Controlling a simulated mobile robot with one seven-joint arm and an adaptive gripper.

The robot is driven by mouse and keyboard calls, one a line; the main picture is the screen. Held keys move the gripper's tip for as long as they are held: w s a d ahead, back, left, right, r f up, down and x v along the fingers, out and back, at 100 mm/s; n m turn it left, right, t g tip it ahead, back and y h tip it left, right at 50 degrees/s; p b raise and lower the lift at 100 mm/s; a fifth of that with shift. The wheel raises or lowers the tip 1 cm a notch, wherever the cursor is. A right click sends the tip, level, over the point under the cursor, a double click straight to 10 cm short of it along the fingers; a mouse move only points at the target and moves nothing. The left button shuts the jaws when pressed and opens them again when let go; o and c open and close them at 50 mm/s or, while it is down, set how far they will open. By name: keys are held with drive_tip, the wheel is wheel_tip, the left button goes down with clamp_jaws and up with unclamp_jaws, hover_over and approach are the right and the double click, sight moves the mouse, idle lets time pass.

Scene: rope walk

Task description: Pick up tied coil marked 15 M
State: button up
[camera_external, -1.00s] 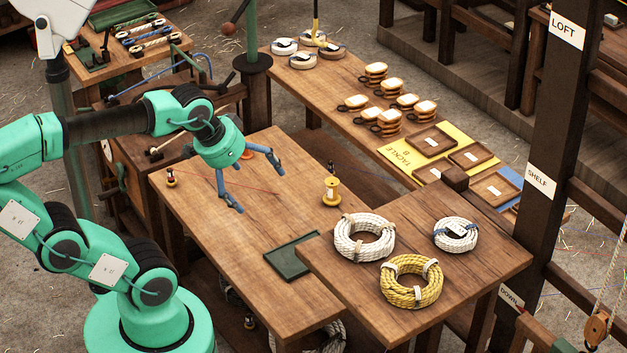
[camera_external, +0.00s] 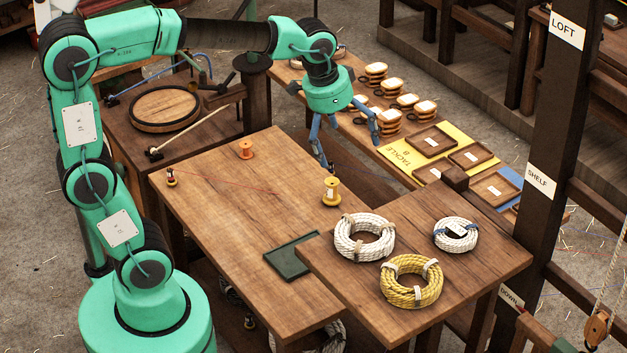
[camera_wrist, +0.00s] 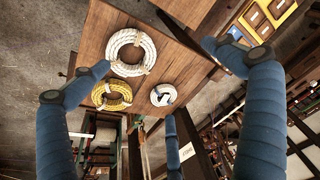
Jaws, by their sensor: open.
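Three tied coils lie on the raised wooden table at the right. They are a large white coil (camera_external: 364,238), a yellow coil (camera_external: 411,281) and a smaller white coil (camera_external: 455,235) with a dark-marked tag. In the wrist view the large white coil (camera_wrist: 131,52), yellow coil (camera_wrist: 112,95) and small white coil (camera_wrist: 163,95) lie ahead between my fingers. The marks on their tags are too small to read, so I cannot tell which is 15 M. My gripper (camera_external: 350,148) is open and empty, in the air behind the coils, above the gap between tables.
A yellow spool (camera_external: 331,191), an orange spool (camera_external: 245,149) and a dark green tray (camera_external: 292,257) are on the lower table. A wooden block (camera_external: 455,178) stands at the coil table's back corner. A dark post (camera_external: 555,130) labelled SHELF rises to the right.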

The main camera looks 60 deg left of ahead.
drive_tip(key=w+d+f+m+g+p, duration=0.2)
drive_tip(key=w+d+p, duration=0.2)
drive_tip(key=w+d, duration=0.65)
drive_tip(key=m+g+p, duration=0.1)
drive_tip(key=m+p, duration=0.1)
drive_tip(key=p, duration=0.1)
hover_over(456, 230)
drive_tip(key=s+d, duration=0.2)
wheel_tip(456, 230, down, 6)
drive_tip(key=shift+s+f+y, duration=0.15)
drive_tip(key=shift+f+y, duration=0.05)
drive_tip(key=shift+y, duration=0.1)
drive_tip(key=shift+f, duration=0.15)
drive_tip(key=shift+f, duration=4.15)
drive_tip(key=shift+f, duration=0.15)
drive_tip(key=shift+f+p, duration=0.6)
drive_tip(key=shift+f, duration=1.9)
